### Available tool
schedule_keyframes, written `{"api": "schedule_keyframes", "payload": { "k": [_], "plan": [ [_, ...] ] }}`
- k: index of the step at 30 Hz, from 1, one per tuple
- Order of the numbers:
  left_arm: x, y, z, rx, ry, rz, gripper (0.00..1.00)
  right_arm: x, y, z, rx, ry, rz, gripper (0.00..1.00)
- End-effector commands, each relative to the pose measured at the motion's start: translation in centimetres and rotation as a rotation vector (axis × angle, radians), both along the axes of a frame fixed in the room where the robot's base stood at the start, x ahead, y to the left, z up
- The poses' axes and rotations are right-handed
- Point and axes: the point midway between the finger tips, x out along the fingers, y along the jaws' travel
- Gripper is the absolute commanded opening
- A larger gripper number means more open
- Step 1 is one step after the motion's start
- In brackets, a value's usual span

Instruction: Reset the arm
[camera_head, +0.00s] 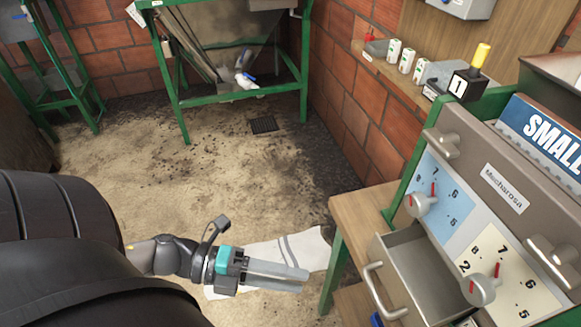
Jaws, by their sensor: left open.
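My left arm comes in from the left, with its dark wrist and a teal band. My left gripper (303,279) points right, low in front of the wooden bench with the machine. Its fingers are seen almost edge-on and count as open, with nothing visible held between them. A white cloth or sack (300,250) lies on the floor behind and below the gripper, partly hidden by it. My right gripper is not in view.
The Mechorosa machine (507,188) has dials, a yellow-knobbed lever (481,55) and a pulled-out metal drawer (425,275) near the gripper. A green-framed hopper stand (235,95) stands at the back.

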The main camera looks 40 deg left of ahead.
Motion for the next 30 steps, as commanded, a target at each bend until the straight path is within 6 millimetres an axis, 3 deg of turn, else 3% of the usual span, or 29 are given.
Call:
{"api": "schedule_keyframes", "payload": {
  "k": [9, 14, 18, 22, 26, 30],
  "plan": [
    [0.2, 0.2, -0.3, -0.003, 0.008, 0.016, 0.48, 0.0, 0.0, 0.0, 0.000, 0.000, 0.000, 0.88],
    [2.1, 2.7, -3.7, -0.032, 0.108, 0.195, 0.48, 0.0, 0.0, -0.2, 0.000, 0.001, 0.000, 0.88],
    [3.9, 7.1, -10.1, -0.098, 0.296, 0.500, 0.48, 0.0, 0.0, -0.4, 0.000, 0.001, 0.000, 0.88],
    [3.5, 10.5, -17.2, -0.171, 0.500, 0.788, 0.48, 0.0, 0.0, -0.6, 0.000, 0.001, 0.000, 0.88],
    [1.1, 12.2, -24.4, -0.241, 0.721, 1.052, 0.48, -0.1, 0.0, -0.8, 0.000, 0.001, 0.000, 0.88],
    [-3.4, 11.7, -31.8, -0.302, 0.977, 1.310, 0.48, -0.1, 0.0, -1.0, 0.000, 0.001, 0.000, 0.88]
  ]
}}
